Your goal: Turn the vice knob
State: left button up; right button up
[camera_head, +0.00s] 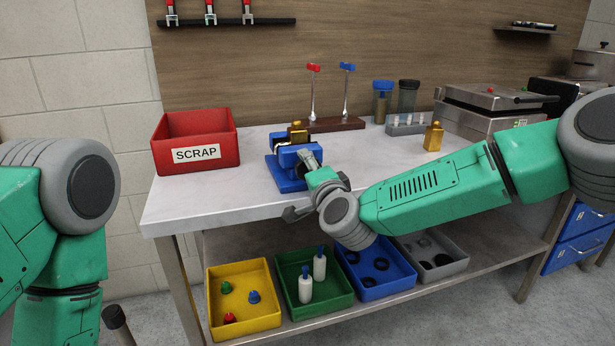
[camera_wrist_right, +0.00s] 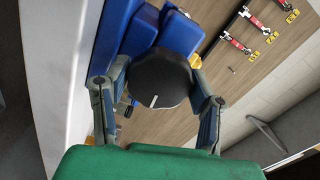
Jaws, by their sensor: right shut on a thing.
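The blue vice (camera_head: 288,172) stands on the bench, with a brass-coloured piece (camera_head: 298,131) at its top. My right gripper (camera_head: 309,160) reaches the vice's near side from the right. In the wrist view the vice's blue body (camera_wrist_right: 134,35) is at the upper left, and the dark round knob (camera_wrist_right: 160,84), with a white mark on its face, sits between the two fingers of my right gripper (camera_wrist_right: 158,76). The gripper is shut on the knob. In the head view the gripper largely hides the knob. My left arm shows at the left edge, but its gripper is out of view.
A red SCRAP bin (camera_head: 195,140) stands left of the vice. Behind it, a brown block (camera_head: 338,124) carries red- and blue-topped levers. A brass part (camera_head: 433,136) stands at the right. Coloured trays, including a yellow one (camera_head: 243,318), sit on the lower shelf. The bench's front left is clear.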

jog(key=m+b, duration=0.2)
jog(key=m, duration=0.1)
jog(key=f+m+b, duration=0.1)
jog(key=m+b, duration=0.1)
jog(key=m, duration=0.1)
jog(key=shift+s+f+m, duration=0.2)
jog(key=shift+m, duration=0.1)
jog(key=shift+m+b, duration=1.55)
jog(key=shift+m, duration=0.75)
jog(key=shift+a+r, duration=0.1)
jog(key=o, duration=1.2)
jog(key=shift+r, duration=0.2)
jog(key=shift+r, duration=0.1)
